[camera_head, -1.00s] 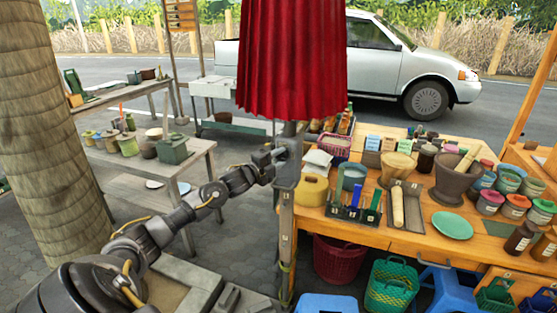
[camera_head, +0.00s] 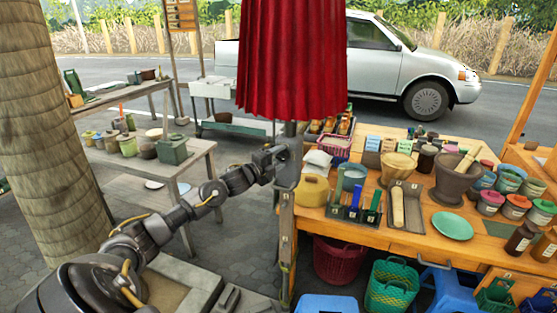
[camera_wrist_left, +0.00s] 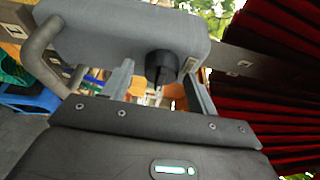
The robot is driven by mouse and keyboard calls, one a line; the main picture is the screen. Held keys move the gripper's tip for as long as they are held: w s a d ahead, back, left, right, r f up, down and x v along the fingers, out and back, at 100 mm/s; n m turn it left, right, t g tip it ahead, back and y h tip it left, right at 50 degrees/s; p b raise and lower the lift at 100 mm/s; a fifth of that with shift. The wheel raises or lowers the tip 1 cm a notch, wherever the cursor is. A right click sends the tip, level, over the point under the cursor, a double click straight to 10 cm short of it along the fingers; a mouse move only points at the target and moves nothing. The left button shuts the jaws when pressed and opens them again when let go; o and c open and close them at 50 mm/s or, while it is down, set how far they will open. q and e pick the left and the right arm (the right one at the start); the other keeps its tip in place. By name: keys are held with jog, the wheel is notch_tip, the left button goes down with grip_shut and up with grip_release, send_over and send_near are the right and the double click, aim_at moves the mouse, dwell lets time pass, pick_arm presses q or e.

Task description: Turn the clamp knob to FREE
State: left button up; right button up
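The clamp is a grey housing (camera_wrist_left: 125,35) across the top of the left wrist view, on the post under the red umbrella. It also shows in the head view (camera_head: 288,172). Its black knob (camera_wrist_left: 160,66) faces my left gripper (camera_wrist_left: 160,90). The gripper's two fingers are apart, one on either side of the knob, with gaps showing, so it looks open. A small pale label (camera_wrist_left: 190,65) is beside the knob; its words are too small to read. In the head view the left gripper (camera_head: 275,157) is at the post and hides the knob. My right gripper is not in view.
The folded red umbrella (camera_head: 290,60) hangs just above the clamp. A wooden stall table (camera_head: 385,232) with mortars, jars and a tool rack stands to the right. A grey bench (camera_head: 150,170) is at the left. Open paving lies between.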

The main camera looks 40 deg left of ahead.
pick_arm(q)
jog(key=s+b, duration=0.3)
jog(key=s, duration=0.8)
jog(key=shift+a+b, duration=0.3)
jog(key=shift+w, duration=0.1)
